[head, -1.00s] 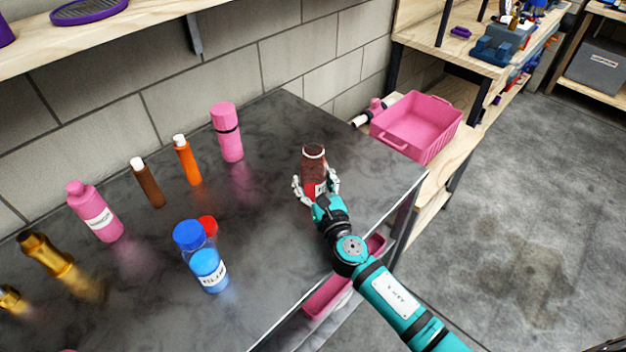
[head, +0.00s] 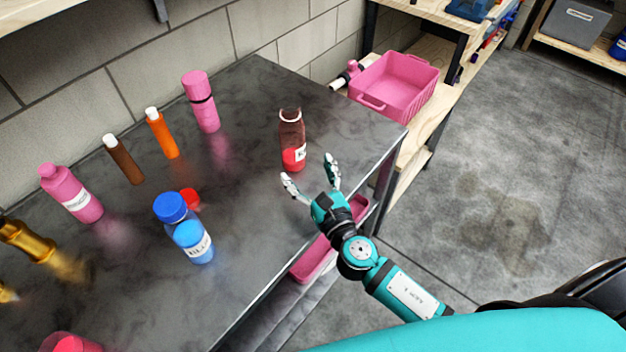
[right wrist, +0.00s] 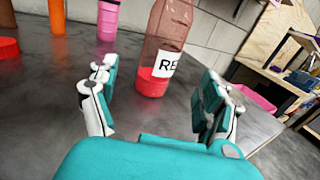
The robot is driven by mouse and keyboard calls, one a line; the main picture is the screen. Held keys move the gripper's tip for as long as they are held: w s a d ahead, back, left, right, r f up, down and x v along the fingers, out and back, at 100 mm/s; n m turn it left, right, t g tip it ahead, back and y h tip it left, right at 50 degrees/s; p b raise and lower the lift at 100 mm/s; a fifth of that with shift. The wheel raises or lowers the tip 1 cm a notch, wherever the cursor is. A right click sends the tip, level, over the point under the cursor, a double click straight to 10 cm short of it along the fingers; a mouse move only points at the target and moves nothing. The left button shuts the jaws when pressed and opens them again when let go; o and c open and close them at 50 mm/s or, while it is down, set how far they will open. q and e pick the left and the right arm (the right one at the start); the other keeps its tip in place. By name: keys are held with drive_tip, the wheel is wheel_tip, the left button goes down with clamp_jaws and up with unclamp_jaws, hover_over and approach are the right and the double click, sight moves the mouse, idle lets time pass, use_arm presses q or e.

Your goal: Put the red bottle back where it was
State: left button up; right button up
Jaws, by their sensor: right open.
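The red bottle (head: 291,140) is a clear reddish bottle with red contents at the bottom and a white label. It stands upright on the dark table (head: 250,240) near the right end, with no cap on its open top. In the right wrist view, the red bottle (right wrist: 165,50) stands ahead, beyond and between the fingers. My right gripper (head: 311,178) is open and empty, just in front of the bottle and apart from it. Its spread fingers also show in the right wrist view (right wrist: 155,100). A red cap (head: 190,197) lies behind the blue bottle (head: 190,232). My left gripper is not in view.
A pink bottle (head: 202,103), an orange bottle (head: 162,134), a brown bottle (head: 124,160), another pink bottle (head: 72,195) and a gold bottle (head: 28,243) stand along the table. A pink bin (head: 398,85) sits on the wooden shelf to the right. The tabletop around the red bottle is clear.

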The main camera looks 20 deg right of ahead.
drive_tip(key=shift+s+d, duration=0.15)
drive_tip(key=shift+s, duration=1.05)
